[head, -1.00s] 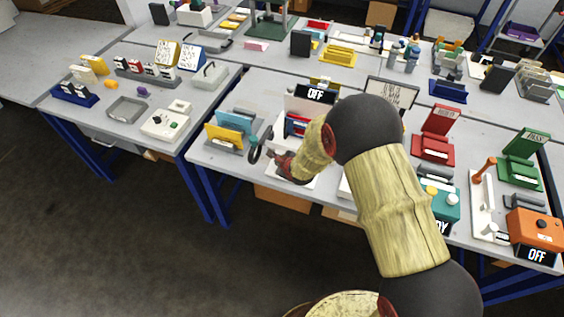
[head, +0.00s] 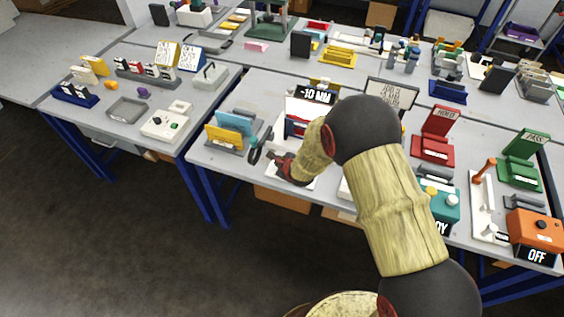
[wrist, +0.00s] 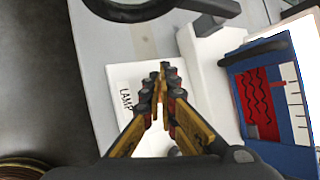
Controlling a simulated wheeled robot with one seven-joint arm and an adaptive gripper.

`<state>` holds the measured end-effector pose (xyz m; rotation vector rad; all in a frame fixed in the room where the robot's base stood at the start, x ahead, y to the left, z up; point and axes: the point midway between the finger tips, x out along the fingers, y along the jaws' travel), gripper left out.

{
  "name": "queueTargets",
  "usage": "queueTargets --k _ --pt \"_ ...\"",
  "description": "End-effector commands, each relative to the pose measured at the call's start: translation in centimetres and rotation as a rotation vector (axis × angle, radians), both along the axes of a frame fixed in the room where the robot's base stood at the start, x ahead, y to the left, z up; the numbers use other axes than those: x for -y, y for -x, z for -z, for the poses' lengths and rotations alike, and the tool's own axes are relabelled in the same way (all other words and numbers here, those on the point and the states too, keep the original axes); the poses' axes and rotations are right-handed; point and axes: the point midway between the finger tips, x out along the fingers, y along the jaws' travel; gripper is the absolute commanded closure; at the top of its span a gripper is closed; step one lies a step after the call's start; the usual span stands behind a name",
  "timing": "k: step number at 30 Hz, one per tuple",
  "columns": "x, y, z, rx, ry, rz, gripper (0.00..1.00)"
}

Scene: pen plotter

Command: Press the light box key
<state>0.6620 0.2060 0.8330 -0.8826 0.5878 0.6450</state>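The light box (head: 303,107) stands at the front of the middle table in the head view, with a lit white panel and a dark display (head: 318,95) reading something like "-10 MM". Its white base with the word LAMP (wrist: 126,99) shows in the wrist view. My gripper (wrist: 161,72) has its two ridged fingertips together over this base, right beside the LAMP label. The key itself is hidden behind the fingers, and I cannot tell whether they touch it. In the head view my gripper (head: 281,162) is low at the front of the light box.
A black ring-shaped handle (head: 255,153) is close to the left of my gripper. A rack with blue and yellow plates (head: 230,128) stands farther left. A blue, red and white card (wrist: 270,95) is at the right in the wrist view.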

Motion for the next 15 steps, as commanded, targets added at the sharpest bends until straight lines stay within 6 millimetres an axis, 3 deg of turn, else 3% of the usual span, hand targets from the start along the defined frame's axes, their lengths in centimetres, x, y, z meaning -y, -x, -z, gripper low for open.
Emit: queueTargets --k 8,15 --pt "0.0 0.0 -0.1 0.0 0.0 0.0 1.0" --pt "0.0 0.0 -1.7 0.001 -0.001 0.0 1.0"
